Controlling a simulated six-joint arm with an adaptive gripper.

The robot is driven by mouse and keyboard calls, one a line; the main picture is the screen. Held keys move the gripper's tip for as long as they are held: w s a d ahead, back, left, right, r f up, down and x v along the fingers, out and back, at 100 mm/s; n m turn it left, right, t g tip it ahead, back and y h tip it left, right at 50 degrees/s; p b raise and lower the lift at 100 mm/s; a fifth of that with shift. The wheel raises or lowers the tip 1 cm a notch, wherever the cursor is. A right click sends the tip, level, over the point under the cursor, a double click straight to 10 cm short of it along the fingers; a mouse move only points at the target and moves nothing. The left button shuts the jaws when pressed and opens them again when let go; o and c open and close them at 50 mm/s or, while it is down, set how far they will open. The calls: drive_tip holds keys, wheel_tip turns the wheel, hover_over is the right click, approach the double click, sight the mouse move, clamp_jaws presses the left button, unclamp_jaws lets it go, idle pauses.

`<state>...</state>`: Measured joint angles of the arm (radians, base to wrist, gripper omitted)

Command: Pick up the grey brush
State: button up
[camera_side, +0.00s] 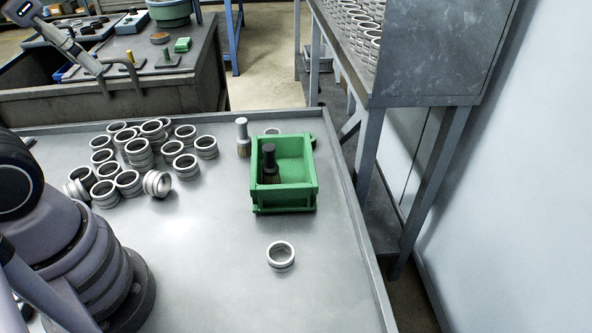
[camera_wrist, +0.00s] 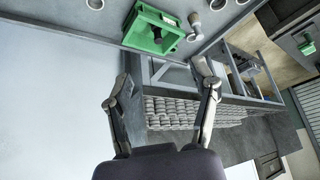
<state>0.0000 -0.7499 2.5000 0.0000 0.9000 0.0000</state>
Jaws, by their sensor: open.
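The grey brush (camera_side: 243,138) stands upright on the metal table, just behind the left rear corner of the green bin (camera_side: 284,198) in the side view. Its pale handle is up and its brown bristles are down. The bin also shows at the top of the wrist view (camera_wrist: 143,25), with a small pale shape beside it that may be the brush. A dark brush (camera_side: 269,158) stands inside the bin. My gripper (camera_side: 120,88) is open and empty at the upper left of the side view, well away from the brush. Its spread fingers show in the wrist view (camera_wrist: 163,75).
Many metal rings (camera_side: 138,150) lie clustered and stacked left of the brush. One ring (camera_side: 281,255) lies alone in front of the bin, and another is partly hidden behind it. A ring-filled rack (camera_side: 415,75) stands beyond the right table edge. The table's front middle is clear.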

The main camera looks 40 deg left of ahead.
drive_tip(key=n+t+y, duration=0.2)
drive_tip(key=n+t, duration=0.1)
drive_tip(key=t, duration=0.2)
hover_over(240, 122)
drive_tip(key=s+d, duration=0.5)
wheel_tip(240, 122, down, 18)
drive_tip(key=f, duration=0.1)
drive_tip(key=a+f+t+y, duration=0.2)
drive_tip(key=a+f, duration=0.2)
drive_tip(key=f, duration=0.7)
drive_tip(key=x, duration=0.6)
drive_tip(key=shift+w+d, duration=0.15)
drive_tip(key=shift+w, duration=0.15)
drive_tip(key=shift+c, duration=0.2)
clamp_jaws()
